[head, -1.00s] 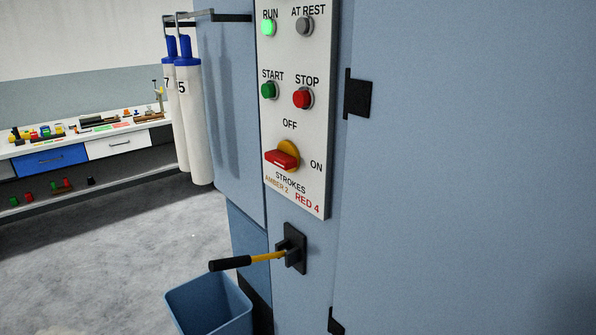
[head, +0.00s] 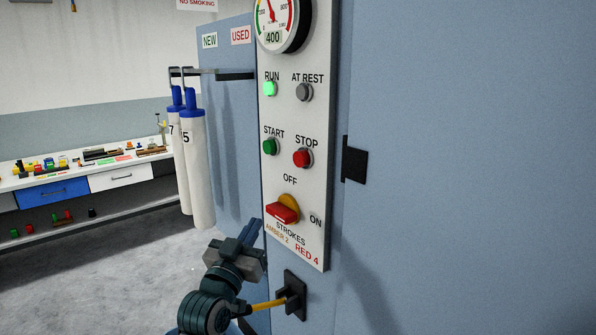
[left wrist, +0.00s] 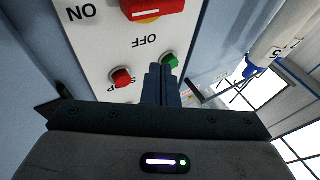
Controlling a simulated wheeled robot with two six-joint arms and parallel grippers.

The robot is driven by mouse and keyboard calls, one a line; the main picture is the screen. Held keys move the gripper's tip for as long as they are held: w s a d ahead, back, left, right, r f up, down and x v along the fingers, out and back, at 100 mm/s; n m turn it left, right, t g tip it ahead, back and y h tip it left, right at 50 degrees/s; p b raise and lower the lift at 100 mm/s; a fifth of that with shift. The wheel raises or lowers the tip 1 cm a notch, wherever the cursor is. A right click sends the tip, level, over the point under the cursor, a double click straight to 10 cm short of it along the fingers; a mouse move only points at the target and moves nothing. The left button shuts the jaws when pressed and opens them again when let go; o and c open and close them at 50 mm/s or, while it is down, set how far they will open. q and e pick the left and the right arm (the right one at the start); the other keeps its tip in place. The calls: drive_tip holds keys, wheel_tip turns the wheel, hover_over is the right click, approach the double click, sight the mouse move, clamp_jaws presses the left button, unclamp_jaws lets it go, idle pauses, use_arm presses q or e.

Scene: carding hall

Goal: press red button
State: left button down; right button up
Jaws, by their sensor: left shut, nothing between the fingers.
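The red STOP button (head: 302,157) sits on the white control panel (head: 291,125), right of the green START button (head: 270,146). In the left wrist view, the red button (left wrist: 122,78) and green button (left wrist: 170,59) appear upside down beyond my fingers. My left gripper (head: 252,230) is shut and empty, low and left of the panel, beside the red rotary switch (head: 283,210). It is below the red button and apart from it. In the left wrist view, the shut fingers (left wrist: 154,72) point up the picture toward the panel. My right gripper is not in view.
The green RUN lamp (head: 270,88) glows; the AT REST lamp (head: 304,92) is grey. A gauge (head: 283,20) is above. A black bracket with a yellow lever (head: 290,295) juts out below. White cylinders (head: 193,170) hang left. A workbench (head: 90,175) stands far left.

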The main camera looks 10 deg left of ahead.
sight(301, 159)
use_arm(q)
wheel_tip(301, 159, up, 12)
drive_tip(key=s+t, duration=0.1)
drive_tip(key=t, duration=0.2)
drive_tip(key=shift+s+t, duration=0.3)
drive_tip(key=shift+s, duration=0.05)
drive_tip(key=shift+w+d+f, duration=0.1)
drive_tip(key=w+d+b, duration=0.3)
drive_tip(key=w+d, duration=0.2)
drive_tip(key=w, duration=0.2)
drive_tip(key=shift+d, duration=0.25)
drive_tip(key=shift+s, duration=0.1)
idle(0.6)
drive_tip(key=shift+b, duration=0.35)
idle(0.5)
